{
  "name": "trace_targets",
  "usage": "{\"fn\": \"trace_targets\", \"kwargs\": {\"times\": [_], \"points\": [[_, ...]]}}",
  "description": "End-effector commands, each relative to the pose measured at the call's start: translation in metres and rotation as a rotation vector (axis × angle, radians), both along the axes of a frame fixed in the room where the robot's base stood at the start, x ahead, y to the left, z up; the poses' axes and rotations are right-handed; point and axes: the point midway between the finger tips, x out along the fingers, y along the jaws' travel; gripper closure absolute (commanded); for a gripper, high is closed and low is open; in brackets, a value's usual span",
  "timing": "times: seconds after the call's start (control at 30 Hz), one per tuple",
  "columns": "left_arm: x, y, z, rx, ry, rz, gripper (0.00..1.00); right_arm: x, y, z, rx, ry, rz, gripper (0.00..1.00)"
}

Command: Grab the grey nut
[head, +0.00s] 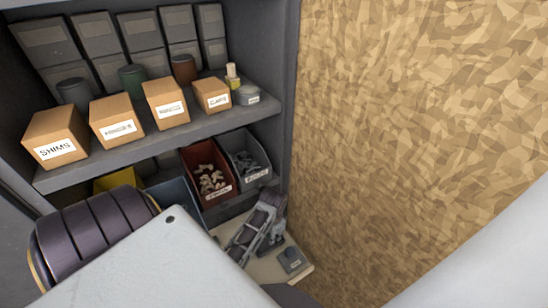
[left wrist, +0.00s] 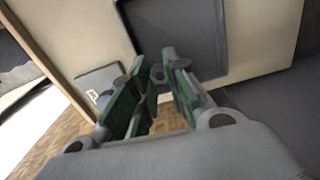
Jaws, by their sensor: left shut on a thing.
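My left gripper (head: 262,226) is over the pale worktop at the bottom of the shelving. In the left wrist view its green-padded fingers (left wrist: 157,80) converge on a small grey ring-shaped piece, the grey nut (left wrist: 157,74), held between the tips. The fingers hide part of the nut, and I cannot make it out in the head view. My right gripper is not in view.
A small dark grey box (head: 291,260) lies on the worktop (head: 301,276) beside the gripper. A red bin (head: 207,172) and a grey bin (head: 244,158) stand behind. Cardboard boxes (head: 116,120) line the shelf above. A plywood wall (head: 420,120) bounds the right.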

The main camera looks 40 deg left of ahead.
Motion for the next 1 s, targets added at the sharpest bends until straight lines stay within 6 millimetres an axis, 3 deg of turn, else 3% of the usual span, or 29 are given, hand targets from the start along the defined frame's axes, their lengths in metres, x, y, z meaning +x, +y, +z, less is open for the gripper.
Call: {"fn": "trace_targets", "kwargs": {"times": [1.0], "points": [[-0.115,-0.057,-0.001,0.001,0.001,0.0,0.97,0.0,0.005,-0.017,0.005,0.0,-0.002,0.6]]}}
